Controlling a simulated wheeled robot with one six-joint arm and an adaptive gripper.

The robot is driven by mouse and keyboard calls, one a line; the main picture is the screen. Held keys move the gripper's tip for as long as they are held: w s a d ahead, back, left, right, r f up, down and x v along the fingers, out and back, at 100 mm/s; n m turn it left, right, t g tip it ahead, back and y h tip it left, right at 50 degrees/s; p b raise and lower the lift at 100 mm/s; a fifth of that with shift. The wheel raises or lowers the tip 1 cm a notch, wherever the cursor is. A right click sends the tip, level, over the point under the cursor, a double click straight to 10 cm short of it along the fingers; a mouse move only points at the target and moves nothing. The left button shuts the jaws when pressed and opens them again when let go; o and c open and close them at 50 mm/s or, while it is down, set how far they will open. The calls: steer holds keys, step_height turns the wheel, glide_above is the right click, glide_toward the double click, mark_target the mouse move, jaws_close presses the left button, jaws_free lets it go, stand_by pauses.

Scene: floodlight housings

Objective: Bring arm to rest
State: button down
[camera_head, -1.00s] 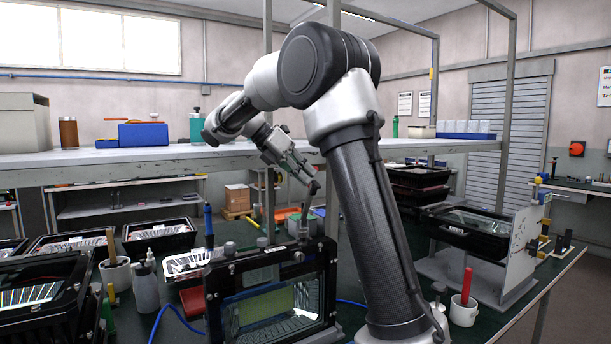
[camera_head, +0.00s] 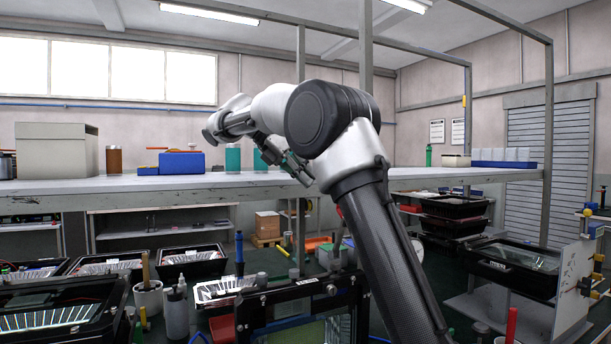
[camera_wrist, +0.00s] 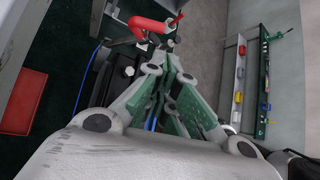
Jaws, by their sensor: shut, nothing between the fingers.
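My arm is folded in the middle of the head view, its big dark elbow joint in front of the long shelf. My gripper (camera_head: 300,170) hangs from the wrist just left of the elbow, in front of the shelf's edge, partly hidden by the arm. In the wrist view my gripper (camera_wrist: 172,80) has its grey and green fingers drawn together at the tips, with nothing between them. A floodlight housing (camera_head: 325,291) in a black frame stands upright on the bench below the arm, cut off by the picture's lower edge.
The long shelf (camera_head: 210,182) crosses behind the arm, with a blue box (camera_head: 182,163) and green canisters on it. Black trays (camera_head: 455,207) are stacked at the right. Another housing (camera_head: 515,262) sits on a stand at the right. A red-handled tool (camera_wrist: 150,24) shows near the fingertips.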

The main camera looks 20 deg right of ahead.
steer(key=shift+a+r, duration=0.2)
stand_by(0.5)
step_height(320, 180, down, 9)
steer(key=w+a+m+t+y, duration=0.2)
steer(key=w+m, duration=0.1)
steer(key=m, duration=0.2)
steer(key=s+f+m+y, duration=0.2)
steer(key=s+f+m, duration=0.2)
steer(key=s+f, duration=0.1)
steer(key=s+d+f+m+t+y, duration=0.1)
steer(key=s+f+m+t, duration=0.1)
steer(key=s, duration=0.7)
steer(key=s+d+f+m+t+y, duration=0.1)
steer(key=s+m, duration=0.4)
steer(key=s, duration=0.5)
steer(key=s+d+f+m+t+y, duration=0.1)
steer(key=s+f+m+t+y, duration=0.1)
steer(key=s, duration=0.7)
steer(key=shift+s+f+m+t+y, duration=0.4)
steer(key=shift+f+m, duration=0.4)
steer(key=shift+f, duration=0.4)
